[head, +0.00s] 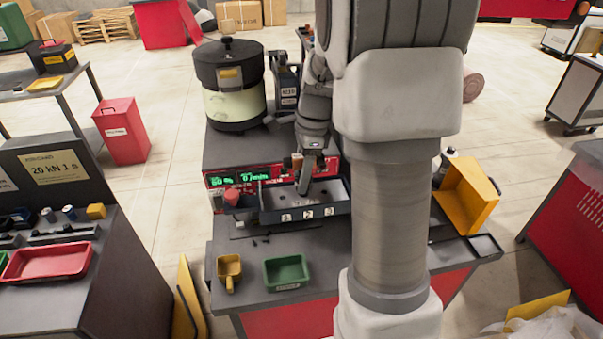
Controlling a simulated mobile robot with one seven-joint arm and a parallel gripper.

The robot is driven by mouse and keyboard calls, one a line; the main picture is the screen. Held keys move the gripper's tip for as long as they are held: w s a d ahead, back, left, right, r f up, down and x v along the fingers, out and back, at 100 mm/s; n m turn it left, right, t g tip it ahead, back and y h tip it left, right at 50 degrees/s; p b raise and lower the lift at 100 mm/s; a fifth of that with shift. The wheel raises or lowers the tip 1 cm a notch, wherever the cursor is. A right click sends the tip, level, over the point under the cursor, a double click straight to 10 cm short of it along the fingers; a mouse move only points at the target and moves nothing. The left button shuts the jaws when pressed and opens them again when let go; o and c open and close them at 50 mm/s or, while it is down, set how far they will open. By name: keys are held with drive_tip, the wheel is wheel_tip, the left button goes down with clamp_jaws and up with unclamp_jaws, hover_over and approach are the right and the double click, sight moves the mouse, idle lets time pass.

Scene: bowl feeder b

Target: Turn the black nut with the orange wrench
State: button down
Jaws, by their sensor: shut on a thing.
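My gripper (306,172) points down over the dark compartment tray at the front of the feeder machine. It is shut, and a small orange-brown piece (297,160) shows at its fingers. This piece looks like part of the orange wrench, but most of its shape is hidden or too small to make out. I cannot pick out the black nut; it may be hidden by the gripper or too small to see.
The dark tray (268,217) has numbered compartments. A black-lidded bowl feeder (234,108) stands behind it. A yellow scoop (229,268), a green tray (287,272) and small dark parts lie in front. A yellow bin (467,196) stands at the right. My arm covers the bench's middle right.

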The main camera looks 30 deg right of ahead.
drive_tip(key=shift+f+b, duration=0.6)
drive_tip(key=shift+f, duration=0.4)
idle(0.7)
drive_tip(key=shift+w+m+p, duration=0.1)
drive_tip(key=shift+m+p, duration=0.4)
drive_tip(key=shift+m, duration=0.7)
drive_tip(key=shift+r+t, duration=0.1)
drive_tip(key=shift+t, duration=0.2)
drive_tip(key=shift+m+p, duration=0.35)
drive_tip(key=shift+m, duration=0.75)
drive_tip(key=shift+p, duration=0.35)
drive_tip(key=shift+m+h+p, duration=0.3)
drive_tip(key=shift+m+p, duration=0.45)
drive_tip(key=shift+m, duration=0.35)
drive_tip(key=shift+m, duration=0.3)
